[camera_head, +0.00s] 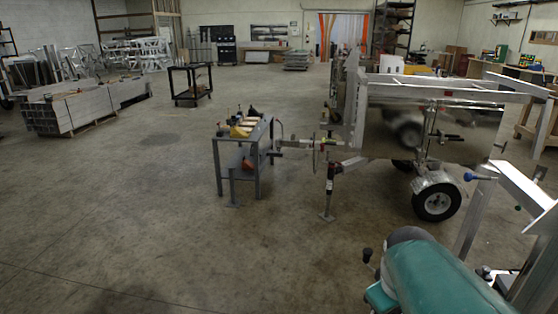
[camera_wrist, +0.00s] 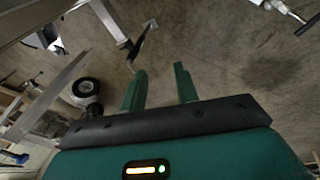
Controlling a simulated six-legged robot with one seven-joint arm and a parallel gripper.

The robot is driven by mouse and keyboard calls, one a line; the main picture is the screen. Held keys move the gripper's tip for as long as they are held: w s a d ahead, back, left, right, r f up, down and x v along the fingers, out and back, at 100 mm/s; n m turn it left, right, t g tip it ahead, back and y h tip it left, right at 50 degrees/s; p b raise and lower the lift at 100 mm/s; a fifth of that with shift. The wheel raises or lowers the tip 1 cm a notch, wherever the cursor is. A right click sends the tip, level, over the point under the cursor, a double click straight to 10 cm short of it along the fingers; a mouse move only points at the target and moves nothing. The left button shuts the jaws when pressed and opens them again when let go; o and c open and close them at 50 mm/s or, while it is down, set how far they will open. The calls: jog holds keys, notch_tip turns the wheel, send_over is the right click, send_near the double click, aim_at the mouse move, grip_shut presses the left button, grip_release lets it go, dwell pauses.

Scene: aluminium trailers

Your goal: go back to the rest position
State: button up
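My gripper (camera_wrist: 160,84) shows in the wrist view with its two green fingers spread apart and nothing between them. The concrete floor lies beyond the fingers. In the head view, a teal part of my arm with a grey rounded end fills the lower right corner. I cannot make out the fingers there.
An aluminium trailer (camera_head: 440,128) with a black wheel (camera_head: 437,202) stands at the right, close to my arm. Metal beams (camera_head: 525,185) rise beside the arm. A small grey workbench (camera_head: 243,160) with tools stands mid-picture. The floor (camera_head: 130,220) at left is clear.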

jog(key=s+a+r+m+t+y, duration=0.1)
jog(key=s+a+r+m, duration=0.3)
jog(key=a, duration=0.5)
jog(key=shift+s+r+t+y, duration=0.4)
jog(key=shift+s+r+t, duration=0.55)
jog(key=shift+s, duration=0.2)
jog(key=shift+a, duration=0.2)
